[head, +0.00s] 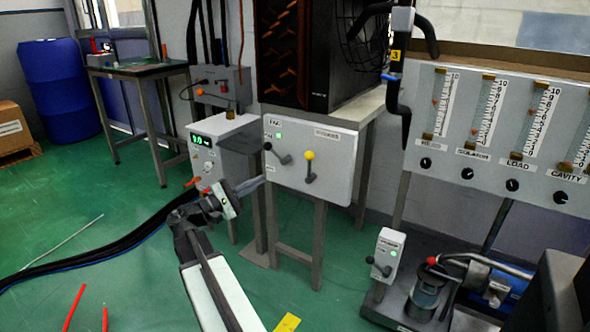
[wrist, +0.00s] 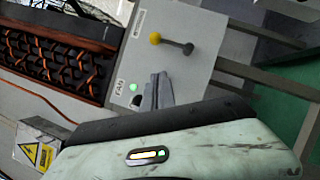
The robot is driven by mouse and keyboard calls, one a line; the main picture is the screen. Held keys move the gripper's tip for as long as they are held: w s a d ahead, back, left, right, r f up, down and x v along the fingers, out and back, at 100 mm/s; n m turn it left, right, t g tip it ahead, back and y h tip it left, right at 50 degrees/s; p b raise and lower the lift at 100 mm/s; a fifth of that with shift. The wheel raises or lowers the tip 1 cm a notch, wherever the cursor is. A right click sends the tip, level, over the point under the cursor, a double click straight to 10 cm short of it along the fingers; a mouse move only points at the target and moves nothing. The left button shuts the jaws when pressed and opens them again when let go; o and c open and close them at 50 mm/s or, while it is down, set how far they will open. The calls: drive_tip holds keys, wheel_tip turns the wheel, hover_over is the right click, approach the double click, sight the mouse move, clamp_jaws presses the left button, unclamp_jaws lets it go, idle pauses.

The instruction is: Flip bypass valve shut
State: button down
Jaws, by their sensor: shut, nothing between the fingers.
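A grey panel box (head: 335,180) carries two levers. The left lever (head: 276,153) has a black knob and slants up to the left. The right lever (head: 309,166) has a yellow knob and stands nearly upright; it also shows in the wrist view (wrist: 172,43). I cannot read which lever is the bypass valve. My gripper (head: 262,180) is shut and empty, near the panel's lower left. In the wrist view its fingers (wrist: 157,90) point at the panel and seem to hide the black-knob lever.
Flowmeters (head: 485,115) line a panel at right above a pump (head: 490,280). A box with a green display (head: 215,145) stands left of the grey panel. A black hose bundle (head: 100,250) crosses the green floor, which is mostly open at left.

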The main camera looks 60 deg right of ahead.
drive_tip(key=p, duration=0.2)
approach(309, 167)
drive_tip(key=w+d+r, duration=0.2)
drive_tip(key=w+d, duration=0.1)
drive_tip(key=d, duration=0.1)
drive_tip(key=shift+s+d+r+p, duration=0.3)
drive_tip(key=shift+s+d+p, duration=0.05)
drive_tip(key=shift+s, duration=0.25)
drive_tip(key=shift+s+d+r+p, duration=0.3)
drive_tip(key=shift+s+d+p, duration=0.1)
drive_tip(key=shift+s, duration=0.2)
drive_tip(key=shift+s+d+r+p, duration=0.3)
drive_tip(key=shift+s+d, duration=0.05)
drive_tip(key=shift+s, duration=0.25)
